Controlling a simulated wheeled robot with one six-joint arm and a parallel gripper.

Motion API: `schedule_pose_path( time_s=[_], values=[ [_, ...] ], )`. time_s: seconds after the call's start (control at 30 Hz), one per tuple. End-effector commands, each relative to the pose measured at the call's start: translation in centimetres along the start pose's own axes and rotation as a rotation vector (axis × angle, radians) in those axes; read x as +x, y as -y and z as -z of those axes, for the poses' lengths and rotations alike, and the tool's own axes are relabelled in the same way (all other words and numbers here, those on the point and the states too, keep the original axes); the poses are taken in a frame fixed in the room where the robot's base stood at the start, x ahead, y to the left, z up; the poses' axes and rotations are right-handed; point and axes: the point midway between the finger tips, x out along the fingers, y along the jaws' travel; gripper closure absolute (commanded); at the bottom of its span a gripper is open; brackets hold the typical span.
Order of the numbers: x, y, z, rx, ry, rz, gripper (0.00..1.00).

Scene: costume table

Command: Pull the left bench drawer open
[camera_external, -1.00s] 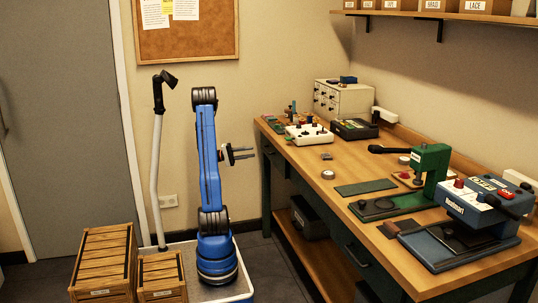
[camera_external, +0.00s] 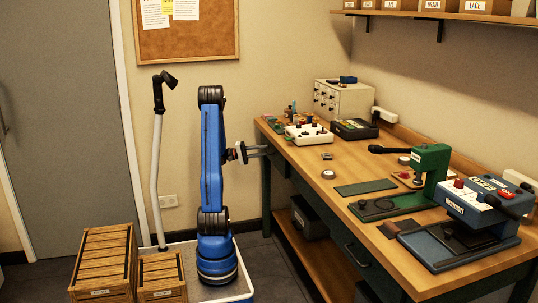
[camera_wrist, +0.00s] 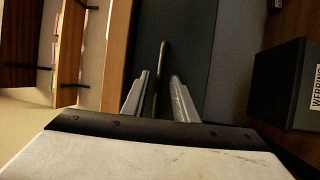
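In the external view my gripper (camera_external: 268,150) is level with the bench's far left end, reaching to the front just under the tabletop. The wrist view is turned on its side. There the two pale fingers (camera_wrist: 160,80) stand apart, one on each side of a thin dark handle (camera_wrist: 161,62). Gaps show beside the handle, so the gripper looks open around it, not clamped. The handle is on a dark green-grey drawer front (camera_wrist: 190,45), which looks shut. This left drawer is hard to make out in the external view.
The wooden bench top (camera_external: 335,210) overhangs the drawers. Another drawer handle (camera_external: 356,256) is nearer the camera. A black labelled box (camera_wrist: 285,88) sits on the lower shelf. Wooden crates (camera_external: 103,262) stand at the lower left. Floor in front of the bench is partly clear.

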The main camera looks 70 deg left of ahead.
Motion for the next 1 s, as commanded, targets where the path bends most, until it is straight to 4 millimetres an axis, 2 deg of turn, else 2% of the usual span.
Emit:
schedule_pose_path(
  time_s=[0.03, 0.1, 0.37, 0.57, 0.77, 1.0],
  values=[
    [0.0, 0.0, 0.0, 0.000, 0.000, 0.000, 0.86],
    [0.0, 0.0, 0.0, 0.000, 0.000, 0.000, 1.00],
    [-0.2, 0.0, -0.1, 0.000, 0.000, 0.000, 1.00],
    [-1.8, -0.3, -0.6, 0.000, -0.003, 0.000, 1.00],
    [-5.3, -1.0, -2.0, 0.000, -0.005, 0.001, 1.00],
    [-10.8, -2.1, -4.3, 0.000, -0.007, 0.000, 1.00]
  ],
)
